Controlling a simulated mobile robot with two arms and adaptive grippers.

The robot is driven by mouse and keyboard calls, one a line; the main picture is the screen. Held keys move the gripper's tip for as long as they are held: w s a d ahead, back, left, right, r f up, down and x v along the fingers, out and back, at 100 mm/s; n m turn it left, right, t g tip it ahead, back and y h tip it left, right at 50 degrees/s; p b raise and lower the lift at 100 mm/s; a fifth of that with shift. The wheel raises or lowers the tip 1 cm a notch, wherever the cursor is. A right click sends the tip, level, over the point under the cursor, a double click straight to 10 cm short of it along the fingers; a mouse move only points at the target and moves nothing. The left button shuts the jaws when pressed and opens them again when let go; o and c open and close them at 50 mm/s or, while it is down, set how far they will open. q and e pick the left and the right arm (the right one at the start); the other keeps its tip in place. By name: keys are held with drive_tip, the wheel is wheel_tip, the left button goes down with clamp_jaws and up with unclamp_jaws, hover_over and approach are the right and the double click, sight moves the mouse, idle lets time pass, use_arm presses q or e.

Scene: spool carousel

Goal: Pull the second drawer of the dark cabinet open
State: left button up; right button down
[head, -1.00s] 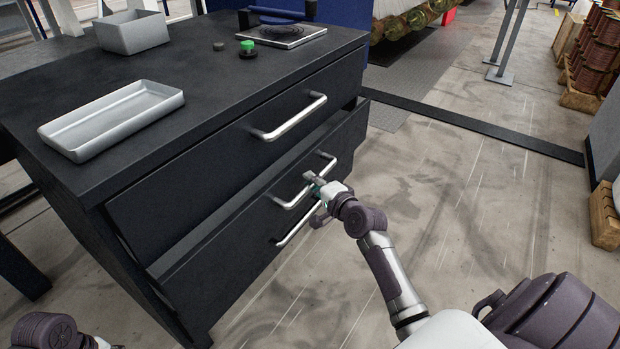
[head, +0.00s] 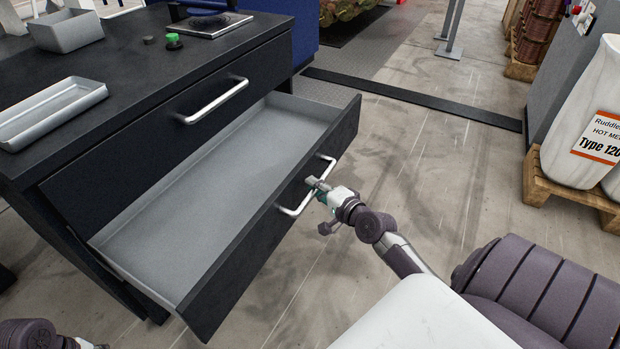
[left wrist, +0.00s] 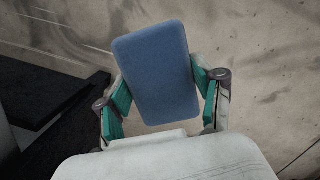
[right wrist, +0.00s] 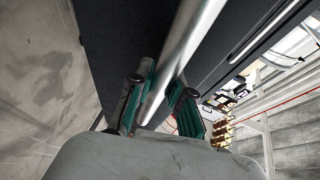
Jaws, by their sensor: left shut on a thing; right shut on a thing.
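The dark cabinet (head: 110,165) stands at the left in the head view. Its second drawer (head: 285,225) is pulled well out, and its bare grey inside (head: 215,185) shows. My right gripper (head: 318,186) is shut on the silver bar handle (head: 325,168) of that drawer. In the right wrist view the handle (right wrist: 182,50) runs between the fingers (right wrist: 160,105). My left gripper (left wrist: 160,95) is shut on a blue block with rounded corners (left wrist: 157,70), seen in the left wrist view. In the head view only part of the left arm shows, at the bottom left.
The top drawer is closed, with its own bar handle (head: 213,102). On the cabinet top are a grey tray (head: 50,112), a grey bin (head: 66,32) and a green button (head: 173,40). A pallet (head: 570,195) with white sacks stands at the right. The floor between is clear.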

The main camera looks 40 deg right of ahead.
drive_tip(key=shift+s, duration=0.15)
drive_tip(key=c, duration=1.1)
unclamp_jaws()
drive_tip(key=shift+o, duration=0.2)
drive_tip(key=s+r, duration=0.2)
drive_tip(key=s, duration=0.9)
drive_tip(key=shift+s, duration=0.35)
